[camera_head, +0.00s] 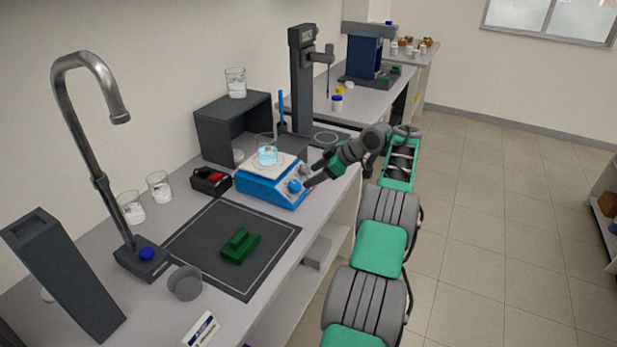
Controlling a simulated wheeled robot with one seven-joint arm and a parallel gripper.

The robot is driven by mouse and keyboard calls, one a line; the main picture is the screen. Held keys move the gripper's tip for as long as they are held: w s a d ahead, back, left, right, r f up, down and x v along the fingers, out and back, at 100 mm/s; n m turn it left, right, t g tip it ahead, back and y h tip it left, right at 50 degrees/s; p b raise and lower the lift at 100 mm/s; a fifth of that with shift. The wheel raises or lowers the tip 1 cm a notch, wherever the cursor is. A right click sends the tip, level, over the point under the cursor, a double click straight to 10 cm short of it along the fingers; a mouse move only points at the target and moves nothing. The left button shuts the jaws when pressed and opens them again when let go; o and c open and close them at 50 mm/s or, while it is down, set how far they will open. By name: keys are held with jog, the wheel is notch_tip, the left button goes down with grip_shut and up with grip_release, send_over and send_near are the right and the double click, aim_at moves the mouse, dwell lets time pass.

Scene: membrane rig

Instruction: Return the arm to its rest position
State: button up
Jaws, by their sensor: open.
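My gripper (308,179) is at the right side of the blue hotplate (269,189), beside its front knobs. Its jaws are open, dark and small in this view, and I cannot tell whether they touch a knob. My green and grey arm (379,248) reaches from the bottom of the picture along the bench's right edge, then bends left toward the hotplate. A glass beaker (267,156) with light blue liquid stands on the hotplate's pale top.
A dark mat (203,236) with a green block (240,245) lies in front. A tall tap (103,183), grey cup (185,283) and glass beakers (159,186) stand left. A dark shelf box (234,128) and tall stand (301,80) are behind. Open floor (480,200) lies right.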

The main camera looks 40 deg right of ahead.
jog(key=w+a+r+m, duration=0.1)
jog(key=w+a+r, duration=0.6)
jog(key=a, duration=0.3)
jog(key=s+a+r+m+g+h, duration=0.1)
jog(key=a+r, duration=0.2)
jog(key=a, duration=0.6)
jog(key=s+a+r+m+g, duration=0.1)
jog(key=a+r, duration=0.2)
jog(key=a, duration=0.7)
jog(key=s+a+f+m+g+h, duration=0.1)
jog(key=s+a+f+m+h, duration=0.1)
jog(key=s+a, duration=1.1)
jog(key=s+a+f, duration=0.1)
jog(key=s+f, duration=0.2)
jog(key=s, duration=0.3)
jog(key=s+a+f+m+g, duration=0.1)
jog(key=s+f, duration=0.2)
jog(key=s, duration=0.3)
jog(key=shift+a+f+m+h, duration=0.15)
jog(key=shift+f+m+h, duration=0.1)
jog(key=shift+m+h, duration=0.05)
